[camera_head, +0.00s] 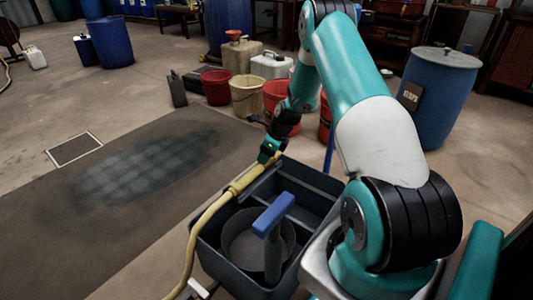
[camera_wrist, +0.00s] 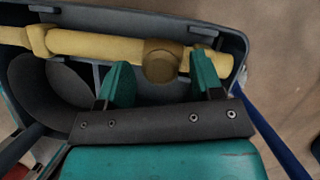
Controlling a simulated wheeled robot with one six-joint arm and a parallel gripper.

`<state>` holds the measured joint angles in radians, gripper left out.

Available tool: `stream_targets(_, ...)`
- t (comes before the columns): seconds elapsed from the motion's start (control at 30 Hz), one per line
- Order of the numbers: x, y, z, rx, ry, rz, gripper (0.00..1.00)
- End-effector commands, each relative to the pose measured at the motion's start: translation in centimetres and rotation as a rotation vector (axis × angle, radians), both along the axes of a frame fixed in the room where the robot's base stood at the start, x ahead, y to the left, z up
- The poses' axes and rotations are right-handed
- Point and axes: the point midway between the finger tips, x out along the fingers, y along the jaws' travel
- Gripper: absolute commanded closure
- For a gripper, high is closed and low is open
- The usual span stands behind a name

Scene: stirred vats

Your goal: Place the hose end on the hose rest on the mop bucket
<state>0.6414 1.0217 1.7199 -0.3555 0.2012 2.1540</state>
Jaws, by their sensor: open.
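The yellow hose (camera_head: 206,216) runs up from the bottom of the head view to the dark grey mop bucket (camera_head: 322,180). In the wrist view the hose end (camera_wrist: 225,63) lies along the inside of the bucket's far rim (camera_wrist: 150,17), with a brass-coloured collar (camera_wrist: 160,62) on it. My gripper (camera_head: 268,152) is at the hose end. In the wrist view its two green fingers (camera_wrist: 160,68) are apart, one each side of the collar, not closed on it. The hose rest is not clearly told apart; the hose and fingers may cover it.
A blue-topped handle (camera_head: 273,214) stands up from the bucket. A blue pole (camera_wrist: 272,132) is beside the bucket. Red buckets (camera_head: 216,86), a cream bucket (camera_head: 246,96) and a blue drum (camera_head: 438,95) stand behind. The dark mat (camera_head: 120,215) at left is clear.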

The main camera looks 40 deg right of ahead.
Motion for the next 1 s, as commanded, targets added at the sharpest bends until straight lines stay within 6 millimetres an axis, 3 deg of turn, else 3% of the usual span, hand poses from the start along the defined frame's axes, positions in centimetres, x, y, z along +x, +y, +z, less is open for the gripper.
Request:
stream_targets(0.4, -2.8, -1.5, 8.1, -0.001, -0.001, -0.003, 0.40)
stream_targets(0.7, -3.7, -1.3, 11.4, -0.009, -0.007, 0.038, 0.40)
stream_targets(0.77, -3.3, 0.3, 12.8, -0.030, -0.019, 0.129, 0.40)
stream_targets(0.87, -2.4, 5.8, 16.8, -0.099, -0.066, 0.433, 0.40)
stream_targets(0.93, -2.7, 11.5, 20.5, -0.166, -0.122, 0.750, 0.40)
stream_targets(1.0, -4.3, 17.7, 24.2, -0.239, -0.195, 1.114, 0.40)
